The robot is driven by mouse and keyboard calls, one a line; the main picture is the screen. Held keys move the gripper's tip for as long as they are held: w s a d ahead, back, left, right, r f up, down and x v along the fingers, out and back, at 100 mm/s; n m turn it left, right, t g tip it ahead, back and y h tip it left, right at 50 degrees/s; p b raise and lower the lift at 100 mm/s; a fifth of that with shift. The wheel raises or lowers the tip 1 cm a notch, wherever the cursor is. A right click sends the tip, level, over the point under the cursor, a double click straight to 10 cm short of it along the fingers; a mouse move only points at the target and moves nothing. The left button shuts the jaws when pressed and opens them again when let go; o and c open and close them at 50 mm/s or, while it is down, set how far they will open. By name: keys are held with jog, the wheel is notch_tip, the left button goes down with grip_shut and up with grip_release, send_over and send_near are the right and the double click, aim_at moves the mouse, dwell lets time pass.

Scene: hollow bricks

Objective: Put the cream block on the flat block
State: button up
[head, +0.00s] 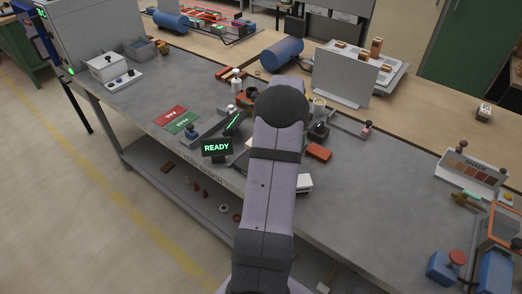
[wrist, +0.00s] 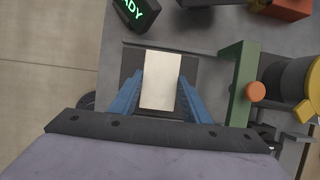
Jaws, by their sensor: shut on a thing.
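The cream block (wrist: 161,78) is between the two blue fingers of my gripper (wrist: 160,94) in the wrist view, with its pale face toward the camera. The gripper is shut on it. A dark grey square surface (wrist: 131,66) shows behind and around the block; I cannot tell whether the block touches it. I cannot make out the flat block for certain. In the head view my own arm hides the gripper. A small white object (head: 304,183) shows just right of the arm there; I cannot tell whether it is the held block.
A READY sign (head: 216,147) stands left of my arm. An orange-red brick (head: 319,152) lies to the right. In the wrist view, a green upright part (wrist: 241,82) and a yellow-and-dark round object (wrist: 290,85) are close on the right.

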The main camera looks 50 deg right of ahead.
jog(key=shift+f+p, duration=0.5)
jog(key=shift+f, duration=1.7)
jog(key=shift+f, duration=0.1)
jog(key=o, duration=1.2)
jog(key=b+v, duration=0.2)
jog(key=v, duration=1)
jog(key=shift+s+b, duration=0.1)
jog(key=shift+b, duration=0.2)
